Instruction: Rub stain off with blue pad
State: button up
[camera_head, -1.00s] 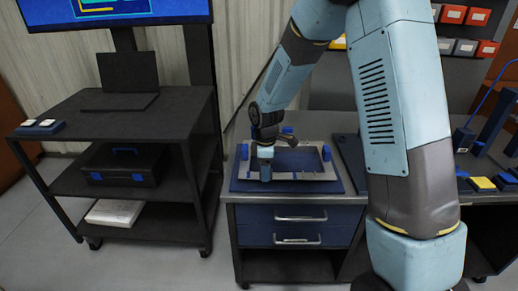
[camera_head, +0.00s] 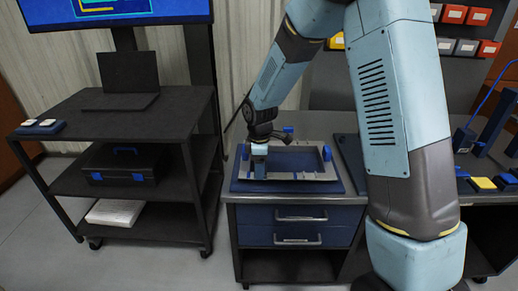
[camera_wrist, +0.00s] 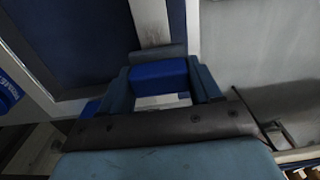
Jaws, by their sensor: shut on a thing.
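My gripper (camera_head: 258,172) is at the left side of a grey-rimmed frame with a dark blue inside (camera_head: 295,161), on top of the cabinet. In the wrist view, the fingers of my gripper (camera_wrist: 160,82) are shut on a blue pad (camera_wrist: 160,73) with a grey part along its far edge. The pad is over or against the pale frame rim (camera_wrist: 151,20); I cannot tell whether it touches. I cannot make out a clear stain; the pad and fingers cover part of the rim.
Blue knobs (camera_head: 327,153) stand at the frame's sides. The cabinet has two blue drawers (camera_head: 300,214). A black cart (camera_head: 135,110) with a laptop-like panel stands left. A yellow-topped block (camera_head: 482,184) and other blue items lie at right.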

jog(key=shift+r, duration=0.8)
jog(key=shift+w+d+r, duration=0.1)
jog(key=shift+d+r, duration=0.05)
jog(key=shift+r, duration=2.6)
